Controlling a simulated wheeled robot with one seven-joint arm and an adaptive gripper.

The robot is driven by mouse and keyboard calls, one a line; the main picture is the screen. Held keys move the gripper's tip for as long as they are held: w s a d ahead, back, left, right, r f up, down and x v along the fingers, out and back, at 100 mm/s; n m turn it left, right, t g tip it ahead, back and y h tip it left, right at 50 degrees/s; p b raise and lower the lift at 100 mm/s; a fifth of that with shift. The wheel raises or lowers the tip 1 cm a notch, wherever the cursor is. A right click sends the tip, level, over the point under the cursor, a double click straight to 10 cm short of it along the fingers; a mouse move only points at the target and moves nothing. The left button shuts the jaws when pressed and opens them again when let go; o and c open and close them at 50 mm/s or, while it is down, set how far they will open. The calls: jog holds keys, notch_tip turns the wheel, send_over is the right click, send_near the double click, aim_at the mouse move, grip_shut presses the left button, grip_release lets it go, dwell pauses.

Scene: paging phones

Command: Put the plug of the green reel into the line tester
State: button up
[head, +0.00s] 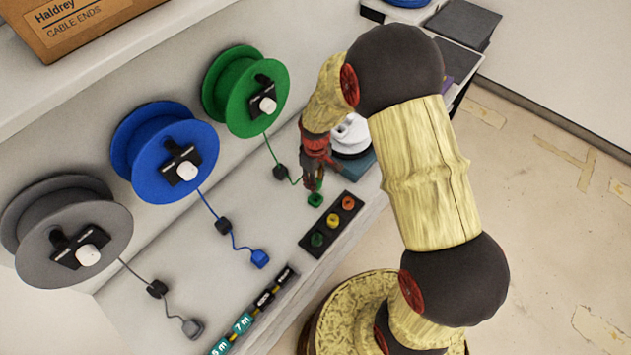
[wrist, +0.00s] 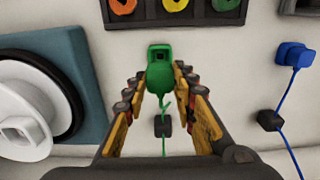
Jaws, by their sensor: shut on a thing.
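The green reel (head: 245,90) is mounted at the back of the bench. Its green cord runs down through a small black block (head: 280,172) to the green plug (head: 315,199). My gripper (head: 316,182) is shut on this plug, which shows between the fingers in the wrist view (wrist: 159,72). I cannot tell whether the plug touches the bench. A black strip with green, yellow and orange round sockets (head: 332,222) lies just in front of the plug. A teal box with a white round part (head: 352,168) stands beside my gripper. No label shows which one is the line tester.
A blue reel (head: 165,152) and a grey reel (head: 66,230) stand to the left. Their blue plug (head: 260,259) and grey plug (head: 193,328) lie on the bench. A labelled strip (head: 255,309) runs near the front edge. Bare bench lies between the plugs.

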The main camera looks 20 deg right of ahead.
notch_tip(320, 180, up, 15)
jog(key=p, duration=0.9)
dwell(0.7)
jog(key=shift+d, duration=0.1)
jog(key=w+d, duration=0.5)
jog(key=d, duration=0.4)
jog(key=w+d, duration=0.5)
jog(key=d, duration=0.5)
jog(key=shift+w, duration=0.25)
jog(key=shift+d, duration=0.1)
dwell(0.3)
jog(key=w+d, duration=0.5)
jog(key=d, duration=0.4)
jog(key=w+d, duration=0.5)
jog(key=d, duration=0.5)
jog(key=shift+w+d, duration=0.15)
jog(key=shift+w, duration=0.15)
jog(key=shift+r, duration=0.15)
